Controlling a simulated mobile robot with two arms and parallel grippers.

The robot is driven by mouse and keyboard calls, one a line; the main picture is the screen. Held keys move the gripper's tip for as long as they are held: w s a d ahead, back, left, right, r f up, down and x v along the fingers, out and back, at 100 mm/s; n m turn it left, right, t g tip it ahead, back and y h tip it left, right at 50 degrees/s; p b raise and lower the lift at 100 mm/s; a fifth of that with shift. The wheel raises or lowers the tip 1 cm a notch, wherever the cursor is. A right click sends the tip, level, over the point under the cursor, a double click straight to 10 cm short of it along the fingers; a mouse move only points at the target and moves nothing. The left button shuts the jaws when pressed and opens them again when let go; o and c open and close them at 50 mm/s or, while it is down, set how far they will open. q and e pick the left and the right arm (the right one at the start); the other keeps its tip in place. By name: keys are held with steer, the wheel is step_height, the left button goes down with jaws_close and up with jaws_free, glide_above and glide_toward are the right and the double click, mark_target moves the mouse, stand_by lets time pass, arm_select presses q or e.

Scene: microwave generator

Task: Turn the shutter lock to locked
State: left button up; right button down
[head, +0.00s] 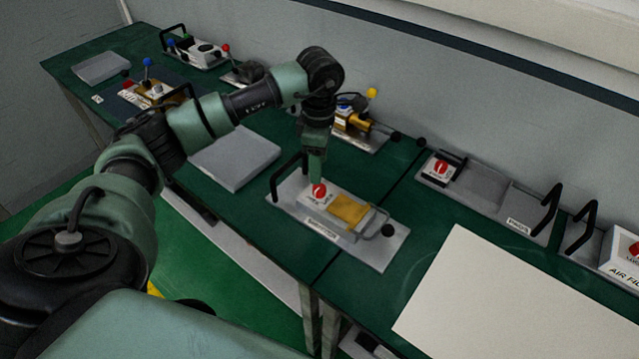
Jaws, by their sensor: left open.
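The shutter unit (376,253) is a light grey base plate on the green table, with a black handle at its left end and a yellow plate (350,210) in its middle. Its lock is a red round knob (319,190) on a small white labelled block, left of the yellow plate. The label is too small to read, so I cannot tell the lock's setting. My left gripper (317,178) points down right at the red knob and is open. It partly hides the knob; I cannot tell whether it touches. My right gripper is out of view.
A grey flat box (234,158) lies left of the unit. Behind stands a device with a yellow ball knob (372,94). Another panel with a red knob (440,168) and black handles is at right. A blank pale board (510,300) covers the front right.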

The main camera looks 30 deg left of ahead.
mark_target(320, 188)
arm_select(q)
step_height(320, 188, down, 6)
steer(key=shift+d+f+p, duration=0.1)
steer(key=shift+p, duration=1.05)
steer(key=shift+f, duration=0.6)
steer(key=shift+c, duration=0.3)
jaws_close()
